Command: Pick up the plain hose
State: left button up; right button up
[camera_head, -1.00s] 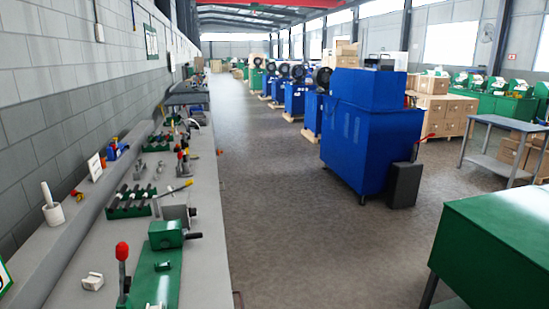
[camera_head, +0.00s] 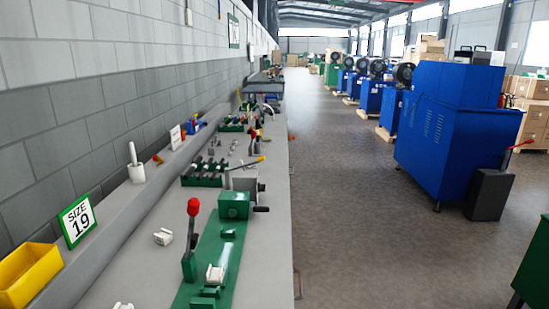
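I cannot make out a plain hose for certain in the head view. Several dark cylindrical pieces lie in a green rack (camera_head: 187,182) on the long grey workbench (camera_head: 262,285). They are too small to tell what they are. Another green rack (camera_head: 232,128) stands farther along the bench. Neither of my grippers is in view.
A green bench press with a red-knobbed lever (camera_head: 193,208) stands on the near bench. A yellow bin (camera_head: 28,272) and a "SIZE 19" sign (camera_head: 78,221) sit on the ledge at left. A blue machine (camera_head: 452,135) stands at right. The aisle floor (camera_head: 350,210) is clear.

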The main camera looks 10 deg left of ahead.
aim_at(186, 176)
jog(key=i+l+u, duration=0.5)
jog(key=u, duration=0.2)
jog(key=i+l+u, duration=0.15)
jog(key=l+u, duration=0.2)
jog(key=i+l+u, duration=0.15)
jog(key=l+u, duration=0.2)
jog(key=l, duration=0.15)
